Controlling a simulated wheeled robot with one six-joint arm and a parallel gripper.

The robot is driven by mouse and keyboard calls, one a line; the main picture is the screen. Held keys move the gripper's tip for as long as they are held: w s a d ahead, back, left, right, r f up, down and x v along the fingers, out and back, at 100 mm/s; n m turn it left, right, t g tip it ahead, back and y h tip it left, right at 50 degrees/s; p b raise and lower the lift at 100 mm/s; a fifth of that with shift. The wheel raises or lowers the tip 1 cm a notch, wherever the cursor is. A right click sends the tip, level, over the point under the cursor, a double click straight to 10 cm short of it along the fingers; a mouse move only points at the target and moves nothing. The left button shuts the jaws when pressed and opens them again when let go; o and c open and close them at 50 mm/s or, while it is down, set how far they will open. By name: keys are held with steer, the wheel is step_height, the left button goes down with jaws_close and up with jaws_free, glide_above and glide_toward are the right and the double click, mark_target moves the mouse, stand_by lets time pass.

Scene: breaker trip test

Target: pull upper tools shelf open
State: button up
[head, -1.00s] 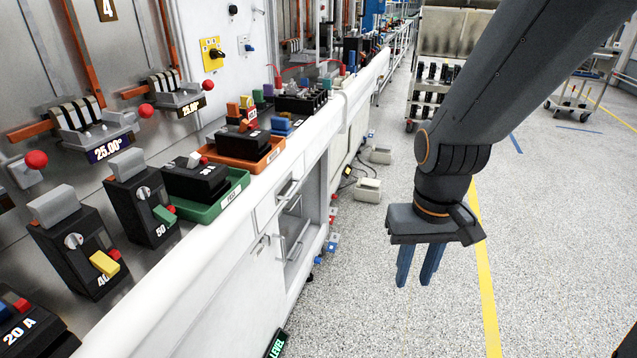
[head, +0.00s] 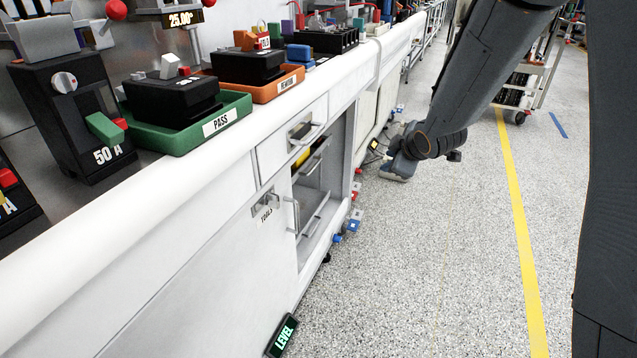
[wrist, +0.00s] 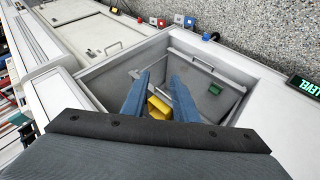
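The open cabinet bay (head: 338,180) under the bench holds the tools shelves. The upper tools shelf shows a bar handle (head: 316,158) at its front, with something yellow (head: 301,157) behind it. A lower bar handle (head: 318,214) shows below. My gripper (head: 397,166) is low, to the right of the bay, in the head view; its fingers are hard to make out there. In the wrist view my gripper (wrist: 160,76) has its two blue fingers apart, with nothing seen between the tips.
A drawer with a handle (head: 305,130) sits above the bay. A door labelled TOOLS (head: 225,255) is left of it. Green (head: 190,127) and orange (head: 277,87) trays stand on the bench. Small coloured blocks (head: 354,220) lie on the floor by the cabinet.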

steer(key=w+a+f+n+y+b, duration=0.4)
steer(key=w+a+f+n+b, duration=0.2)
steer(key=w+a, duration=0.3)
steer(key=w+a+f+n+t+y+b, duration=0.1)
steer(key=w+a+f+n+y+b, duration=0.4)
steer(key=a, duration=0.6)
steer(key=w+f+n+b, duration=0.2)
steer(key=w+f+b, duration=0.1)
steer(key=f, duration=0.1)
steer(key=shift+w+a+n+t+b, duration=0.3)
steer(key=shift+w+a+b, duration=0.05)
steer(key=shift+w, duration=0.05)
steer(key=shift+f, duration=0.1)
jaws_close()
